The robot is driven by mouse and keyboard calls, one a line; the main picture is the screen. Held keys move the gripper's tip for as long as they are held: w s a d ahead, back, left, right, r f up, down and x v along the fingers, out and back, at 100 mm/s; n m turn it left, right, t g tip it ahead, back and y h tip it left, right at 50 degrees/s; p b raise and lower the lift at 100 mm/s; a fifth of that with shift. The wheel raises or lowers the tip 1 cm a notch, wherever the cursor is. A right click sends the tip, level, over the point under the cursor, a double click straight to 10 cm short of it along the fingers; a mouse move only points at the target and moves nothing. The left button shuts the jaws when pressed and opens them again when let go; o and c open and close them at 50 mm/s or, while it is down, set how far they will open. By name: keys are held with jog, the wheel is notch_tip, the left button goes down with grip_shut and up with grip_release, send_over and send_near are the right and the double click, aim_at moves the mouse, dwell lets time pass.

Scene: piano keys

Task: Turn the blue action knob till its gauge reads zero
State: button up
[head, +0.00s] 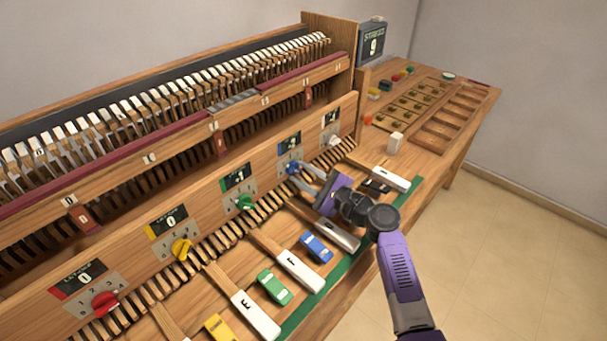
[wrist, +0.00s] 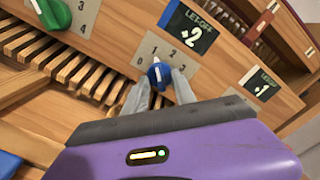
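The blue knob (wrist: 158,74) sits on a metal dial plate with numbers around it. It also shows in the head view (head: 293,168). Its pale pointer line stands nearly upright in the wrist view. The fingers are spread, with small gaps seeming to show beside the knob; contact is hard to judge. In the head view my gripper (head: 307,178) reaches the panel from the right.
A green knob (head: 244,203) and a white knob (head: 334,140) flank the blue one. Yellow (head: 181,248) and red (head: 105,303) knobs are further left. Wooden keysticks (head: 266,208) run below the panel. A white block (head: 395,143) stands at right.

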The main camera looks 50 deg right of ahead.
jog(key=shift+c, duration=0.2)
grip_shut()
jog(key=shift+f, duration=0.1)
jog(key=n+b, duration=0.8)
jog(key=shift+n+b, duration=0.4)
dwell(0.4)
jog(key=shift+o, duration=0.2)
grip_release()
